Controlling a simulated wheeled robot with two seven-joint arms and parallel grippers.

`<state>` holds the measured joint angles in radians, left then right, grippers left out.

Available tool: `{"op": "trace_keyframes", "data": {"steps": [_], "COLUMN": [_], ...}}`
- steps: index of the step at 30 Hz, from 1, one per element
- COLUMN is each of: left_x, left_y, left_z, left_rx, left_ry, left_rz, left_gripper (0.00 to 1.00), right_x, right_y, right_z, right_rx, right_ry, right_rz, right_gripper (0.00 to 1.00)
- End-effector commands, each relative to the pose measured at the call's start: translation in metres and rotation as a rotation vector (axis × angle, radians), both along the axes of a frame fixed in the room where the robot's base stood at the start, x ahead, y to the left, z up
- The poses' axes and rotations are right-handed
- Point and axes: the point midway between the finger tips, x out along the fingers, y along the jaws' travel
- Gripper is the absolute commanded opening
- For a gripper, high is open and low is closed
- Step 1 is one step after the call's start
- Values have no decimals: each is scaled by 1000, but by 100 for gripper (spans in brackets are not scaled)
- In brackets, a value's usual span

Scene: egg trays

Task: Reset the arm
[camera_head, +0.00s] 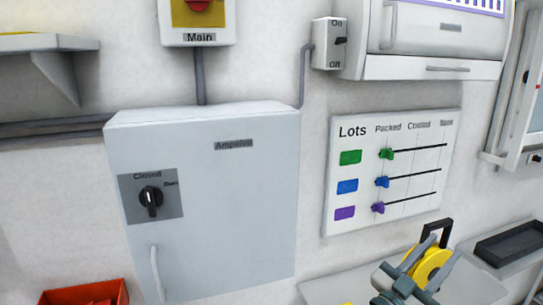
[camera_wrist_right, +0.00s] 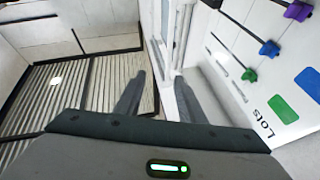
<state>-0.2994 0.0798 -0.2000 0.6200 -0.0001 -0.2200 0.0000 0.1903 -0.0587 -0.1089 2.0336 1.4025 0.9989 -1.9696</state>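My right gripper (camera_head: 442,250) is at the lower right of the head view, over a pale shelf (camera_head: 335,288) in front of the wall. Its two grey fingers point up and away. In the right wrist view the same gripper (camera_wrist_right: 160,82) shows its fingers spread apart with nothing between them. A yellow round thing with a black handle (camera_head: 440,232) shows behind the fingers; I cannot tell whether they touch it. My left gripper is not in view.
A pale cabinet with a "Closed" dial (camera_head: 270,200) is on the wall at left. A "Lots" board (camera_head: 337,135) with green, blue and purple sliders hangs right of it. A red bin (camera_head: 80,294) is lower left. A dark tray (camera_head: 512,242) is at right.

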Motion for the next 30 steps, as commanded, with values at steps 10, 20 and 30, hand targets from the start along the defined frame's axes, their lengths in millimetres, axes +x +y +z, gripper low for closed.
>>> {"op": "trace_keyframes", "data": {"steps": [10, 20, 30], "left_x": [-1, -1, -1], "left_y": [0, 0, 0], "left_z": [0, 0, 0], "left_rx": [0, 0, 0], "left_ry": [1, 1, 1], "left_rz": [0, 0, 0], "left_gripper": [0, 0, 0], "right_x": [-2, -17, -89], "right_y": [102, 213, 249], "right_z": [20, -67, -231], "right_rx": [-347, -431, -159], "right_ry": [-73, 226, 834], "right_rz": [513, 1071, 1392], "right_gripper": [36, 36, 36]}}
